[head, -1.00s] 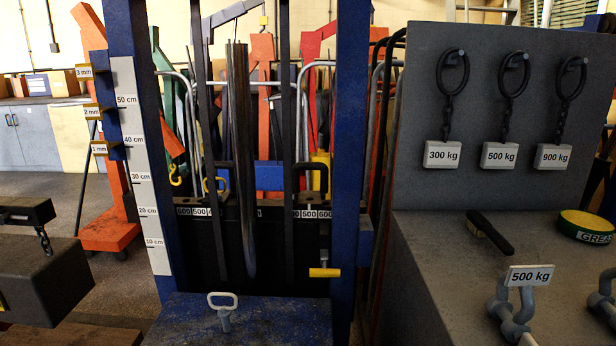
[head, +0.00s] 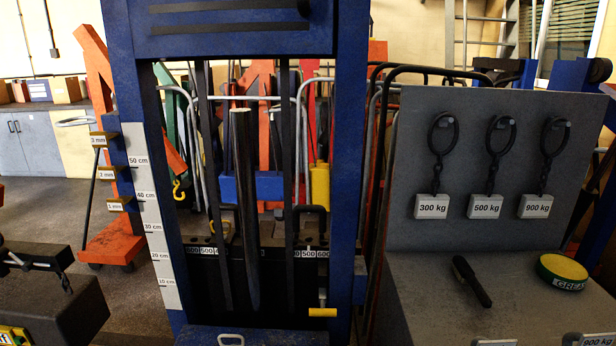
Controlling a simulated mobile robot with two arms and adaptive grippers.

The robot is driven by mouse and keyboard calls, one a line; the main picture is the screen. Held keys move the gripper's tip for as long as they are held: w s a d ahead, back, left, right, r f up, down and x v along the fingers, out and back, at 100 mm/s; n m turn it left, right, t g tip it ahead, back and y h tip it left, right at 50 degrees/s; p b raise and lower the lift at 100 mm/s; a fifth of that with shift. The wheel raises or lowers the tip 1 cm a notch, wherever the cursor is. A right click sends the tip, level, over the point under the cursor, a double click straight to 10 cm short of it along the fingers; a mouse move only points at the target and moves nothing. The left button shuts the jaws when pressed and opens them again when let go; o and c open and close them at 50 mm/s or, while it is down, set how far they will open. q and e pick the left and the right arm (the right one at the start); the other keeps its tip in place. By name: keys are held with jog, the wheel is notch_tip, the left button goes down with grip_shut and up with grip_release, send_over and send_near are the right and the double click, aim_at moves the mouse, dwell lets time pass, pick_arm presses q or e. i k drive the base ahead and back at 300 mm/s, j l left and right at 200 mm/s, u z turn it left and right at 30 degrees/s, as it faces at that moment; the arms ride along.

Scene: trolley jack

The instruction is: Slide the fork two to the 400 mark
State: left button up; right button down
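The black fork carriage (head: 270,235) sits low between the blue posts of the jack. Number labels run along its top edge; 500 and 600 (head: 316,253) show on the right, and another label group (head: 203,250) shows on the left. I cannot make out a 400 label. Dark upright bars (head: 289,180) stand in front of the carriage. I cannot tell which part is fork two. A yellow-handled pin (head: 322,312) hangs low on the right. Neither gripper is in view.
A grey bench with an upright panel (head: 400,140) stands close on the right, with hanging tags, a brush (head: 470,281) and a grease tin (head: 562,271). A dark block (head: 50,308) is at the lower left. A centimetre scale (head: 152,215) runs up the left post.

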aim_at(314, 232)
jog(key=i+j+z, duration=0.25)
jog(key=i+j, duration=0.15)
jog(key=j, duration=0.2)
jog(key=i+j+z, duration=0.1)
jog(key=j, duration=0.2)
jog(key=i+j+z, duration=0.1)
jog(key=j, duration=0.25)
jog(key=i+j+z, duration=0.1)
jog(key=i+j, duration=0.15)
jog(key=k+j+u, duration=0.1)
jog(key=k+u, duration=0.2)
jog(key=k+j+u, duration=0.15)
jog(key=u, duration=0.15)
